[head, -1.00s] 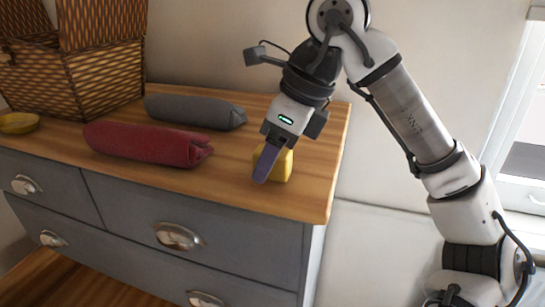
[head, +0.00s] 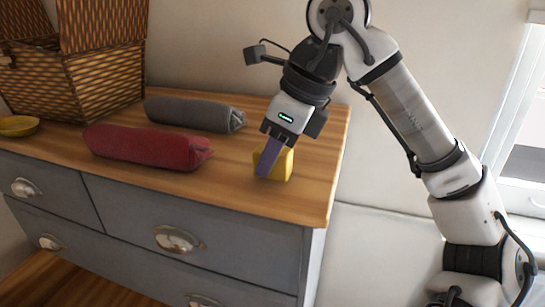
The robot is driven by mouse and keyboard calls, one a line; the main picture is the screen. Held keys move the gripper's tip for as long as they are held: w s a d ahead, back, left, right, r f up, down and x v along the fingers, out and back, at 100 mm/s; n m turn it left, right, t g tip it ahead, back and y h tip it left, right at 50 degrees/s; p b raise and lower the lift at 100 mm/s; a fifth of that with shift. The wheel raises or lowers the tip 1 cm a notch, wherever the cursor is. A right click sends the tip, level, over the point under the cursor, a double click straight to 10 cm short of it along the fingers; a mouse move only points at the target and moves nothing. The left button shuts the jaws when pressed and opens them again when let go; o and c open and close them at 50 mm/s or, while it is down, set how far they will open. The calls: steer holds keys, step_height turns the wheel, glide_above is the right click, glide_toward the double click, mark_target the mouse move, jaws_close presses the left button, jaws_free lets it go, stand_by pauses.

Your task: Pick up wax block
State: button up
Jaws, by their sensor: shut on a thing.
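The yellow wax block (head: 285,167) stands on the wooden top of the grey dresser (head: 322,200), near its right front corner. My gripper (head: 267,168) reaches down to it from above, tilted, and is shut on it. One purple finger covers the middle and left of the block's near face. The other finger is hidden behind the block. The block seems to be still at the height of the dresser top; I cannot tell whether there is a gap under it.
A red rolled towel (head: 147,146) lies left of the block, with a grey rolled towel (head: 194,113) behind it. A woven basket (head: 105,80) and a yellow bowl (head: 18,126) are at the far left. The wall is close behind the dresser.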

step_height(320, 180, up, 19)
steer(key=p, duration=0.2)
steer(key=shift+r+p, duration=0.2)
steer(key=shift+p, duration=0.15)
steer(key=shift+s, duration=0.1)
stand_by(0.4)
